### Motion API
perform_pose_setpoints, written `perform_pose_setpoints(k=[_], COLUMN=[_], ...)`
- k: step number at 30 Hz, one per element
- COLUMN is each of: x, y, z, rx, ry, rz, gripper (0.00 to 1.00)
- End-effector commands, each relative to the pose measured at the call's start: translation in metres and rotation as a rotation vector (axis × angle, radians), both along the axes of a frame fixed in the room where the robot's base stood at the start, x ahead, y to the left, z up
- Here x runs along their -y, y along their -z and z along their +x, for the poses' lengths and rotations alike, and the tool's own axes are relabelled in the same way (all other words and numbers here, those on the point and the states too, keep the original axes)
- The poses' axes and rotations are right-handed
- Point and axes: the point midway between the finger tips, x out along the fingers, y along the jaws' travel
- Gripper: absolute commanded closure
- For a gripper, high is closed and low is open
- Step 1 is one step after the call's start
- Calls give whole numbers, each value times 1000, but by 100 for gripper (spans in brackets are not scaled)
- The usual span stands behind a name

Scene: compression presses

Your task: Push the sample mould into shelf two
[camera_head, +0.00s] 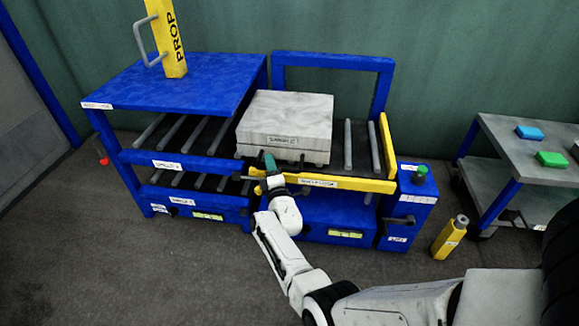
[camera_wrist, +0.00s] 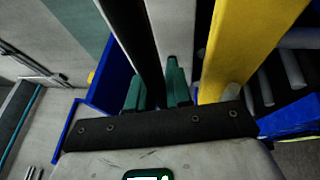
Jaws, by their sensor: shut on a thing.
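The sample mould (camera_head: 286,122), a grey slab with a label on its front, lies flat on the left part of the roller table (camera_head: 383,140). Its left end is at the gap beside the blue shelf rack (camera_head: 176,88), level with about the upper roller shelf (camera_head: 185,135). A lower roller shelf (camera_head: 190,181) lies beneath; the shelf label numbers are too small to read. My gripper (camera_head: 268,163) is at the mould's lower front left, its green fingers (camera_wrist: 157,90) closed. A grey surface (camera_wrist: 172,25), apparently the mould, shows beyond them; the exact grip spot is hidden.
A yellow rail (camera_head: 330,181) edges the roller table's front, close beside my fingers. A blue control box (camera_head: 407,205) with a green button and a yellow bottle (camera_head: 450,237) stand right. A cart (camera_head: 535,150) is farther right. The floor in front left is clear.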

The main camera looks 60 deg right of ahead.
Motion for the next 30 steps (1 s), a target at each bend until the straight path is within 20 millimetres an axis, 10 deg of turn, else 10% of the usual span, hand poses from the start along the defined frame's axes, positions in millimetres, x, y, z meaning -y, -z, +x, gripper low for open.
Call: perform_pose_setpoints(k=[9, 10, 16, 30], x=[3, 4, 4, -12], y=[3, 3, 2, 2], z=[-7, -7, -7, -20], rx=[2, 2, 2, -1], ry=[16, 16, 16, 12], rz=[-3, -3, -2, -1], gripper=[100, 79, 60, 60])
